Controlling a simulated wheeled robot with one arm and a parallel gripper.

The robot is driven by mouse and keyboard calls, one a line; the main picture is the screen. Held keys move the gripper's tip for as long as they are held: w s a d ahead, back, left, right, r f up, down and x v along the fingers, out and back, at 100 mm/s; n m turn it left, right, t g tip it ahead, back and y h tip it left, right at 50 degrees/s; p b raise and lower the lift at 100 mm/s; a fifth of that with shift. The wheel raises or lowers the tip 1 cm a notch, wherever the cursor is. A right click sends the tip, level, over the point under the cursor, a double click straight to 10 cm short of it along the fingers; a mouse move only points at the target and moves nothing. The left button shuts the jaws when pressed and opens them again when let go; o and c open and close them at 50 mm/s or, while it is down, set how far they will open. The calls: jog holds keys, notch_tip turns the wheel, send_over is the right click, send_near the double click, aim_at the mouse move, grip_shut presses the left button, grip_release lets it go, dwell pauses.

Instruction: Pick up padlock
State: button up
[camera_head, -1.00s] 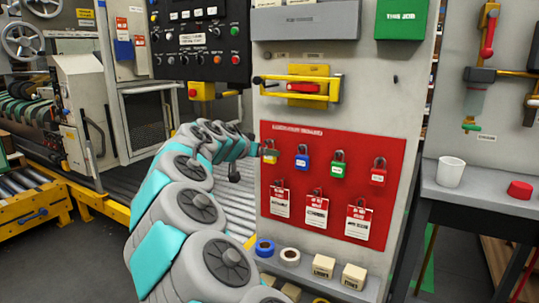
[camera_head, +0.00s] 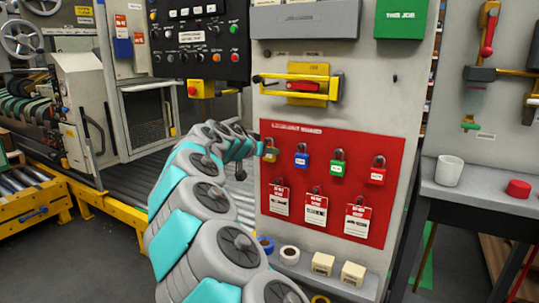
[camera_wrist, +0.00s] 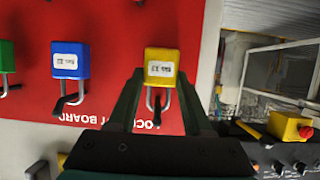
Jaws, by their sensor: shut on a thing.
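A yellow padlock (camera_head: 270,155) with a white label is at the left end of the red lockout board (camera_head: 345,200). In the wrist view the yellow padlock (camera_wrist: 162,58) appears upside down between the two dark fingers, its shackle pointing down the picture. My gripper (camera_wrist: 160,82) is shut on it, one finger along each side. In the head view my gripper (camera_head: 261,147) reaches the padlock from the left, and the contact is small there. I cannot tell whether the shackle is still on its hook.
Blue (camera_head: 302,160), green (camera_head: 337,168) and red (camera_head: 377,175) padlocks hang to the right. Several tags (camera_head: 316,210) hang below. A shelf with tape rolls (camera_head: 265,247) and small blocks (camera_head: 322,264) juts out underneath.

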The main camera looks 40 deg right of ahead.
grip_shut()
jog(key=shift+r, duration=0.75)
jog(key=s+a+b, duration=0.1)
jog(key=s+a, duration=0.2)
jog(key=a, duration=0.5)
jog(key=s+a+b, duration=0.2)
jog(key=s+a, duration=0.1)
jog(key=a, duration=0.5)
jog(key=shift+s+a, duration=0.25)
jog(key=shift+a, duration=0.15)
